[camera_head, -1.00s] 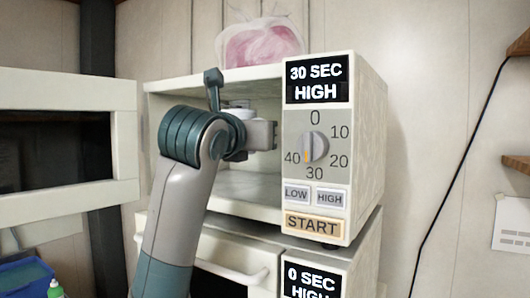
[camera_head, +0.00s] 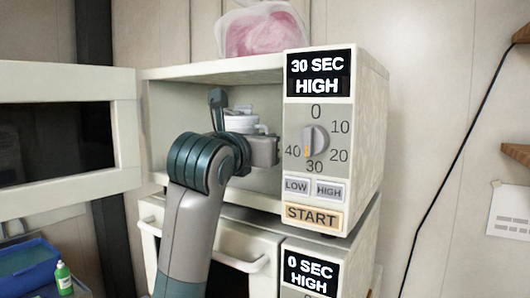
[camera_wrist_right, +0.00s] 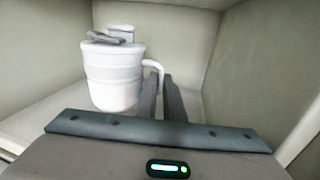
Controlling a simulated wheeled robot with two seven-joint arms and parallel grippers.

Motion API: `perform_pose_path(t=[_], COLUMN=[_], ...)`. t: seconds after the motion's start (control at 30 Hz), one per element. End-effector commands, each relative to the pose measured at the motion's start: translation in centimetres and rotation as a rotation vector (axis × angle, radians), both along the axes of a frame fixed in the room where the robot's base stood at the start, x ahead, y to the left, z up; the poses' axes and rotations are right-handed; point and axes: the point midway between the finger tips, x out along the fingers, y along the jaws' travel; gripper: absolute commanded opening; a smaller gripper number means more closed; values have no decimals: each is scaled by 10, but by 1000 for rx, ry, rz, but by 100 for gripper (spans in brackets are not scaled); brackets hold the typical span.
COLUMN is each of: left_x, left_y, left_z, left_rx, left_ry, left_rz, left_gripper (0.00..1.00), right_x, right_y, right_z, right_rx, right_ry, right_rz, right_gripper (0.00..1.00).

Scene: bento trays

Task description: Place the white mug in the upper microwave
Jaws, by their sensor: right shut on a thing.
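The white mug (camera_wrist_right: 113,78) is upright inside the upper microwave in the right wrist view. Its handle (camera_wrist_right: 158,68) is between the fingers of my right gripper (camera_wrist_right: 162,88), which is shut on it. A small grey-white piece (camera_wrist_right: 112,35) shows on top of the mug; I cannot tell what it is. In the head view the mug (camera_head: 240,121) is partly hidden behind my right gripper (camera_head: 262,150). I cannot tell whether its base touches the microwave floor. The upper microwave (camera_head: 372,130) shows 30 SEC HIGH. My left gripper is not in view.
The upper microwave's door (camera_head: 128,130) stands open to the left. The lower microwave (camera_head: 215,240) is below, with its door shut. A bag with pink contents (camera_head: 262,32) lies on top. A blue bin (camera_head: 25,265) and a green bottle (camera_head: 64,279) are at lower left.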

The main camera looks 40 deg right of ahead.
Motion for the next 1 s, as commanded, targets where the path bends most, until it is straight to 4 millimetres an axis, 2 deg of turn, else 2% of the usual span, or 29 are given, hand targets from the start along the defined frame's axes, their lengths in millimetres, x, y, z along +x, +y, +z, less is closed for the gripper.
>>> perform_pose_path(t=[0.4,0.97,1.0], left_x=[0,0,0], left_y=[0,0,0], left_z=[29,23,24], left_rx=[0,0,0], left_ry=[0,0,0], left_rz=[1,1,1], left_gripper=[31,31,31], right_x=[1,1,1], right_y=[-3,-4,-4], right_z=[-24,-33,-33], right_rx=[-3,-2,-1], right_ry=[-2,-4,-1], right_rz=[-1,0,0], right_gripper=[0,0,13])
